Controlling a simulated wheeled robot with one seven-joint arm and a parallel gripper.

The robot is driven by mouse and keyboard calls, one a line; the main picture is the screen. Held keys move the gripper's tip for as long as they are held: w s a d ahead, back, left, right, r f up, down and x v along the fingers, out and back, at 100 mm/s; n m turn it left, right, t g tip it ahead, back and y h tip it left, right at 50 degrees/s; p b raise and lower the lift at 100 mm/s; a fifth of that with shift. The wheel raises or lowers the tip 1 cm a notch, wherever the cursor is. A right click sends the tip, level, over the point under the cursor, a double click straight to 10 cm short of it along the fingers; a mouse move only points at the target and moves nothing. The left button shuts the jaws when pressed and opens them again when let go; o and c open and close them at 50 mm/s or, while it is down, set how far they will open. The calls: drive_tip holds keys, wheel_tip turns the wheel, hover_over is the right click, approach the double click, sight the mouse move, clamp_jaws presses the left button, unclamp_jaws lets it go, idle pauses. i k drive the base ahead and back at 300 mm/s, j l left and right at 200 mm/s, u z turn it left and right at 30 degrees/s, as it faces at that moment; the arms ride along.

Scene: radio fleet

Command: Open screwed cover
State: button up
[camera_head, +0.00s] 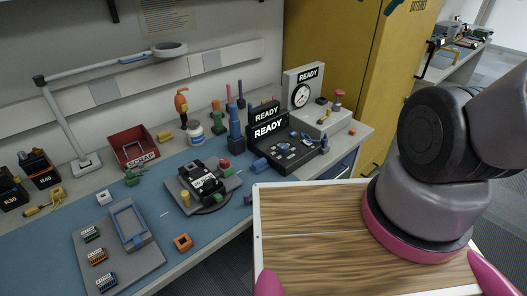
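A black device (203,183) with a pale label and light-coloured parts on top sits on a grey fixture (180,196) with a dark round base, in the middle of the bench. It seems to be the unit with the screwed cover, but its screws are too small to make out. An orange tool (182,104), perhaps a power screwdriver, stands upright at the back of the bench. My gripper is not in view; only part of my arm shows at the right, apart from the device.
A red SCRAP bin (131,137), a lamp (64,125) and a grey tray with small modules (148,264) are at the left. READY stations (270,148) stand at the back right. The blue mat (40,246) has free room at front left.

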sight(201, 180)
drive_tip(key=l+u, duration=0.15)
drive_tip(key=u, duration=0.6)
